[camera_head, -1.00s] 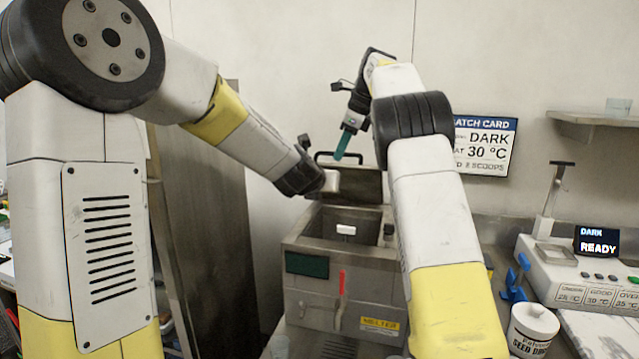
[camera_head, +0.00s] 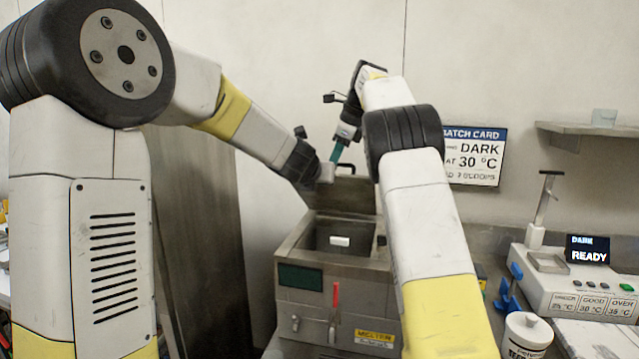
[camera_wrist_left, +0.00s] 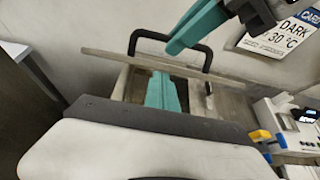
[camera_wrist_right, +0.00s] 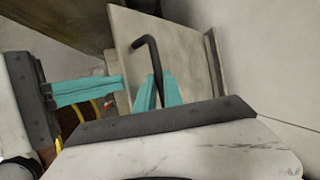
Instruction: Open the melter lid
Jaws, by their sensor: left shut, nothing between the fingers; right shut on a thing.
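The melter (camera_head: 315,291) is a grey steel box with an open well.
A white seed tub (camera_head: 527,335) and a tempering station with a READY display (camera_head: 587,249) stand right of the melter. Blue clips (camera_head: 509,290) lie between. A batch card (camera_head: 474,156) hangs on the back wall. A tall dark panel (camera_head: 205,230) stands left.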

